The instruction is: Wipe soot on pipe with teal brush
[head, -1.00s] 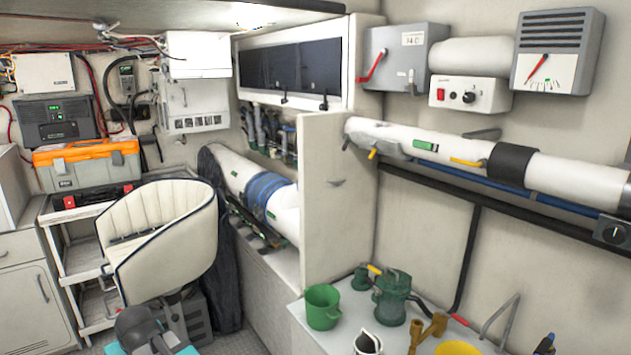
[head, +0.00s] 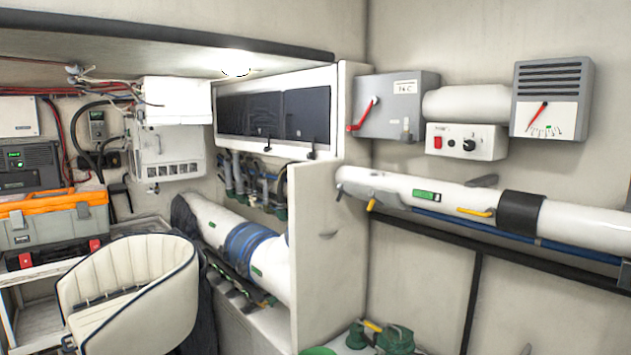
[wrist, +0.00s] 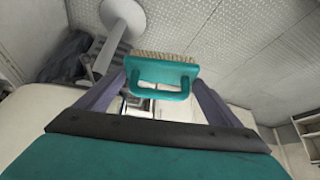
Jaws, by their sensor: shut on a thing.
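In the wrist view, my gripper (wrist: 160,88) is shut on the teal brush (wrist: 160,72). The brush has a teal handle and pale bristles on its far side, and it lies between the two dark purple fingers. My gripper is not visible in the head view. A white pipe (head: 580,222) with a black band runs along the right wall. A greyish patch (head: 378,192) shows near its left end; I cannot tell if it is soot. Another white pipe (head: 212,220) with a blue band lies left of the partition.
A cream seat (head: 130,290) stands at lower left, below an orange-topped toolbox (head: 50,225). A white partition (head: 330,250) separates the two pipes. A gauge box (head: 550,100) and a switch box (head: 468,143) hang above the right pipe.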

